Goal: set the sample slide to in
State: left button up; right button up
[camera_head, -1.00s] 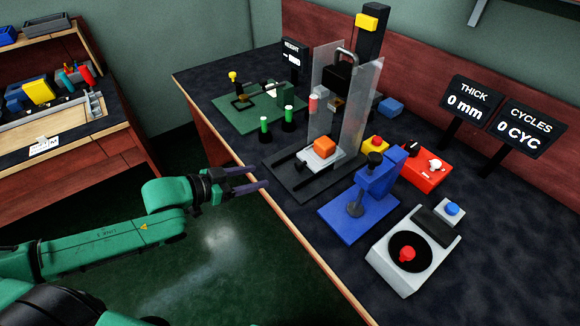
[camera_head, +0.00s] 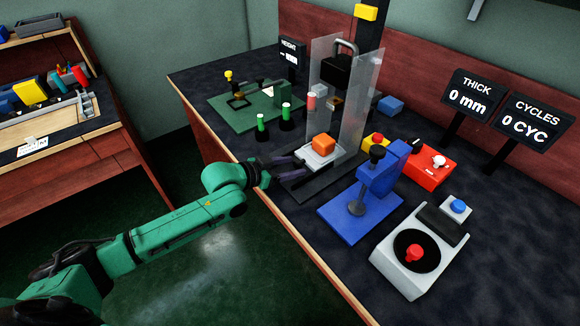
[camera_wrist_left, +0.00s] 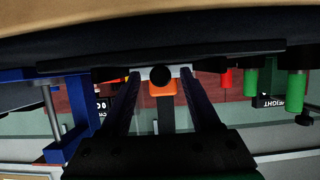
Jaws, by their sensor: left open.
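The sample slide is a pale plate (camera_head: 318,156) with an orange block (camera_head: 322,141) on it, on a dark base between two clear upright panels. In the left wrist view the picture is upside down; a round black knob (camera_wrist_left: 160,76) at the slide's front shows between my finger tips, with the orange block (camera_wrist_left: 163,88) behind it. My left gripper (camera_head: 299,165) is open and reaches over the table's front edge to the front of the slide. Its fingers lie on either side of the knob; I cannot tell if they touch it. My right gripper is out of view.
A blue press-like stand (camera_head: 370,190) is close on the right of the slide. A red box (camera_head: 430,167) and a grey device with a red knob (camera_head: 414,253) lie further right.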

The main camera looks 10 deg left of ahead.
pick_arm(q)
grip_shut()
dwell(1.4)
